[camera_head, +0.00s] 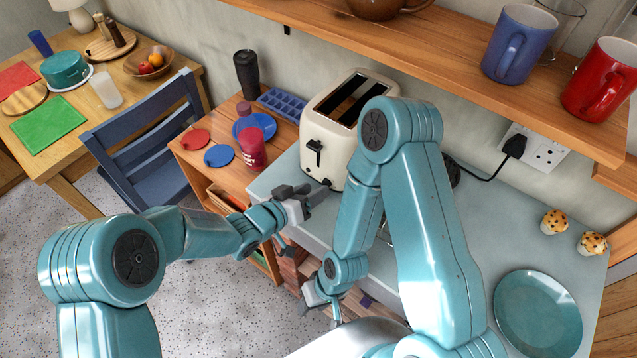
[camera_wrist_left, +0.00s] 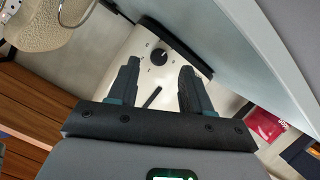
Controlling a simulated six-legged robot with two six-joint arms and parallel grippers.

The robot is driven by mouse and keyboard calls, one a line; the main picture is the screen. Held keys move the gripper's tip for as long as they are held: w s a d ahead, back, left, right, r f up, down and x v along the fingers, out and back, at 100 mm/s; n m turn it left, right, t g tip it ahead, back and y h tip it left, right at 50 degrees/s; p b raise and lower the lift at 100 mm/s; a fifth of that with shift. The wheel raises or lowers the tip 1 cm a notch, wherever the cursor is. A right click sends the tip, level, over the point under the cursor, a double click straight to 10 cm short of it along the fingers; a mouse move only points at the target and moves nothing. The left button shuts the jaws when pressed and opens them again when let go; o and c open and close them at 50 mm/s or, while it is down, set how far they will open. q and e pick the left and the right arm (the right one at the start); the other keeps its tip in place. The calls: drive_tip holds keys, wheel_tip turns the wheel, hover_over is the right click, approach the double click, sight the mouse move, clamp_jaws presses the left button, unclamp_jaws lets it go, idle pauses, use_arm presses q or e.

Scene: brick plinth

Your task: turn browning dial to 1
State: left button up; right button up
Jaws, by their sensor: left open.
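The cream toaster (camera_head: 324,153) stands on the grey-blue counter, with a black lever on its front end. In the left wrist view its cream front panel (camera_wrist_left: 135,47) shows a round black browning dial (camera_wrist_left: 159,57) with small marks around it, too small to read. My left gripper (camera_head: 316,193) is open and empty at the toaster's lower front. In the left wrist view its fingers (camera_wrist_left: 160,72) stand either side of the dial in the picture; contact cannot be told. The dial is hidden in the head view. My right gripper (camera_head: 322,312) hangs low by the counter's front edge, fingers apart and empty.
A shelf (camera_head: 440,50) with a blue mug (camera_head: 519,44) and red mug (camera_head: 602,80) overhangs the counter. A plugged socket (camera_head: 535,150), muffins (camera_head: 572,232) and a teal plate (camera_head: 538,312) are at right. A red cup (camera_head: 252,151) stands left of the toaster.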

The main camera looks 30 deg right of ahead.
sight(327, 183)
use_arm(q)
drive_tip(key=shift+x, duration=1.4)
drive_tip(key=shift+s, duration=0.1)
clamp_jaws()
drive_tip(key=shift+n, duration=0.3)
drive_tip(key=shift+w+a+n+g+h, duration=0.15)
drive_tip(key=shift+n+g+h, duration=0.45)
drive_tip(key=shift+n, duration=0.6)
drive_tip(key=shift+w+f+n+g+b, duration=0.15)
drive_tip(key=shift+n+g+b, duration=0.25)
drive_tip(key=shift+n, duration=0.5)
drive_tip(key=shift+h, duration=0.3)
